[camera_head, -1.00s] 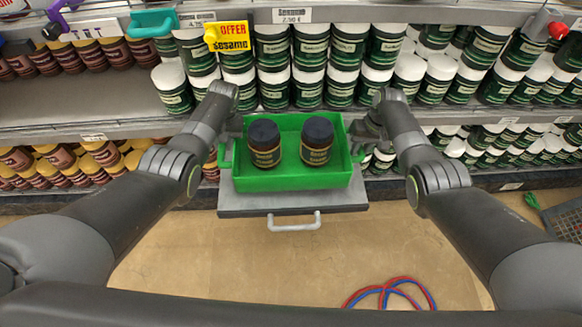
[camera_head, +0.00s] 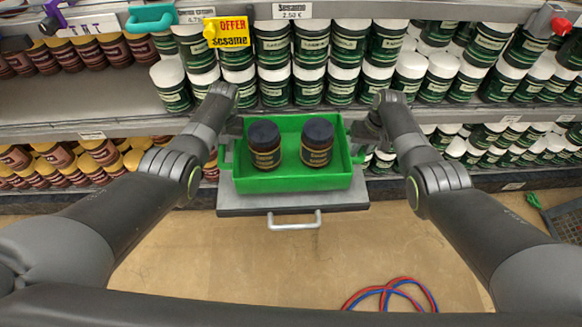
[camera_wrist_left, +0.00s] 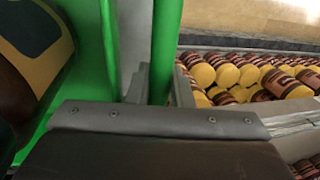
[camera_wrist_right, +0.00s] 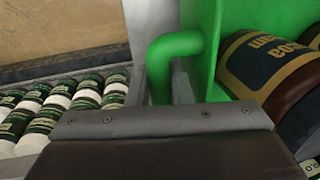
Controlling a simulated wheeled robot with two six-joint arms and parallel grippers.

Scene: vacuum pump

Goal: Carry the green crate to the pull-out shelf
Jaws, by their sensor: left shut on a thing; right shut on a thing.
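The green crate (camera_head: 290,180) holds two dark jars, a left jar (camera_head: 264,145) and a right jar (camera_head: 317,142). It is over or on the grey pull-out shelf (camera_head: 345,199) with its white handle (camera_head: 294,222); I cannot tell whether it touches. My left gripper (camera_head: 228,140) is shut on the crate's left handle, a green bar (camera_wrist_left: 165,50) in the left wrist view. My right gripper (camera_head: 356,140) is shut on the right handle, which also shows in the right wrist view (camera_wrist_right: 172,48). Both grippers are partly hidden by my arms in the head view.
Store shelves with white-lidded green jars (camera_head: 310,85) stand behind the crate. Yellow-lidded jars (camera_head: 60,160) are at the left. A red and blue cable (camera_head: 390,292) lies on the floor, and a dark basket (camera_head: 563,220) is at the right edge.

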